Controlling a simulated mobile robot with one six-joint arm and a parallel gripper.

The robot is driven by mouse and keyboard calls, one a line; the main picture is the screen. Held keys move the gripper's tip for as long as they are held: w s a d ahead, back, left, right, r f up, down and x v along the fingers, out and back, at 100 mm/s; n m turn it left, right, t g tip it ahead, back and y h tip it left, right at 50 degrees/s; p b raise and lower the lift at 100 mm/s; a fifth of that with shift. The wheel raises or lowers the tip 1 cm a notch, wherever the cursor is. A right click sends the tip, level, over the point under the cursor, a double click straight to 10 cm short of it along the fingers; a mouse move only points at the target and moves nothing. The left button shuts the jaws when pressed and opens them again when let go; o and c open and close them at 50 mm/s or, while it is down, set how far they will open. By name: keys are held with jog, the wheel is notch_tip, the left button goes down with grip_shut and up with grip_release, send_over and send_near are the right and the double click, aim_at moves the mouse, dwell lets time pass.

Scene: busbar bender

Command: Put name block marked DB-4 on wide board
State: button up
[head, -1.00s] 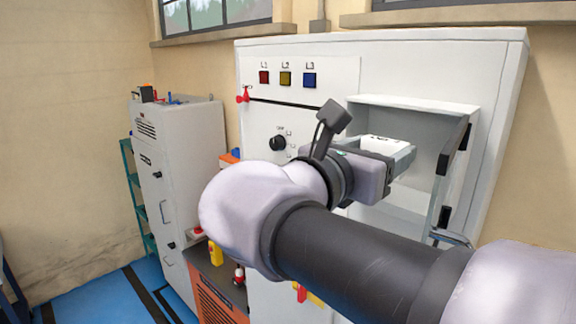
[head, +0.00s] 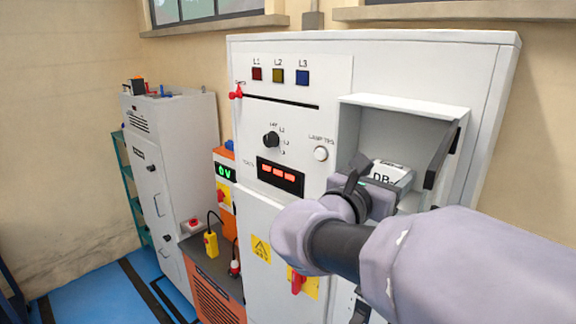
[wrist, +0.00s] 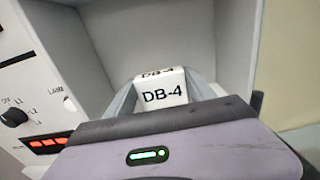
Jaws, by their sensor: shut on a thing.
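The white name block marked DB-4 (head: 391,174) is held in my gripper (head: 397,182). In the wrist view the block (wrist: 164,95) sits between the two grey fingers, its black lettering upright and facing me, slightly tilted. The wide board appears to be the big white cabinet (head: 235,125) with L1, L2 and L3 lamps. An open box-like recess (head: 402,105) is at its upper right. The block is in front of or inside this recess; its underside is hidden by my gripper, so I cannot tell whether it touches the recess floor.
A selector knob (head: 270,140) and a red display (head: 281,176) are left of the recess. A narrower grey cabinet (head: 180,180) and an orange unit (head: 215,290) stand further left.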

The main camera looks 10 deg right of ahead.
jog(key=shift+s+f, duration=0.15)
jog(key=shift+f, duration=0.05)
jog(key=o, duration=1.4)
jog(key=shift+r, duration=0.3)
jog(key=b+v, duration=0.2)
jog(key=v, duration=1)
jog(key=shift+f+b, duration=0.1)
jog(key=shift+b, duration=0.2)
